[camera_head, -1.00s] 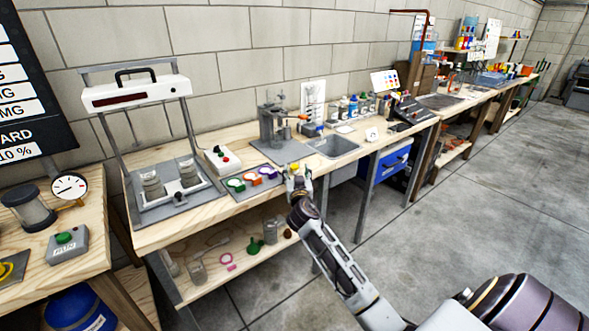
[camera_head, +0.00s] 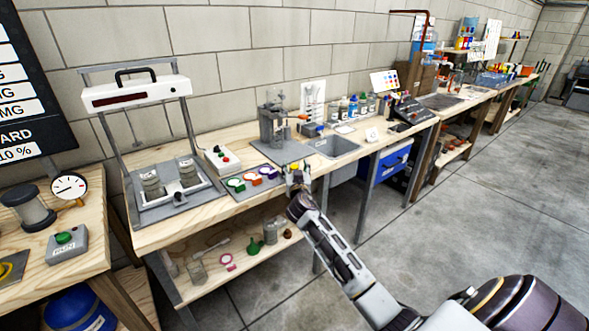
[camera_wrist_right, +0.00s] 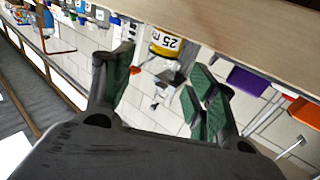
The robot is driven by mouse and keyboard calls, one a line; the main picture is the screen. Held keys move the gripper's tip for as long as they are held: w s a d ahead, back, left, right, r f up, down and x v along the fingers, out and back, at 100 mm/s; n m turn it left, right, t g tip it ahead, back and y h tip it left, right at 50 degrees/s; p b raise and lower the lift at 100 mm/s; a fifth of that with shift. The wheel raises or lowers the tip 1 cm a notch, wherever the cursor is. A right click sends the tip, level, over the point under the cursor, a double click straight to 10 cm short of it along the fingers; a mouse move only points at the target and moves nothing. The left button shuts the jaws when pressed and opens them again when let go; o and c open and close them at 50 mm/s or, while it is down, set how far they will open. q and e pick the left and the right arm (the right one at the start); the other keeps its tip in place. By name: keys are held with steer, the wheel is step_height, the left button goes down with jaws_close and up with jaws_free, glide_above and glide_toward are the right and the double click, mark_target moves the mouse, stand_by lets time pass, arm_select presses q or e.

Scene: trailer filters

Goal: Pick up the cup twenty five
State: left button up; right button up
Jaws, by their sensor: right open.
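The cup twenty five is a yellow cup marked 25 (camera_wrist_right: 166,44), in the upper middle of the right wrist view by the pale wooden bench edge. My right gripper (camera_wrist_right: 165,82) is open, its green-padded fingers on either side of the view, with the cup between and beyond their tips. In the head view the right gripper (camera_head: 298,180) is at the bench's front edge, and a small yellow patch of the cup (camera_head: 294,167) shows at its tips. I cannot tell whether the fingers touch it. My left gripper is not in view.
Green (camera_head: 236,184), orange (camera_head: 251,178) and purple (camera_head: 268,172) cups stand in a row on a grey mat to the left. The floor in front is clear.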

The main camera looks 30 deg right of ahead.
mark_target(295, 165)
steer(key=shift+x, duration=2.1)
steer(key=c, duration=1.1)
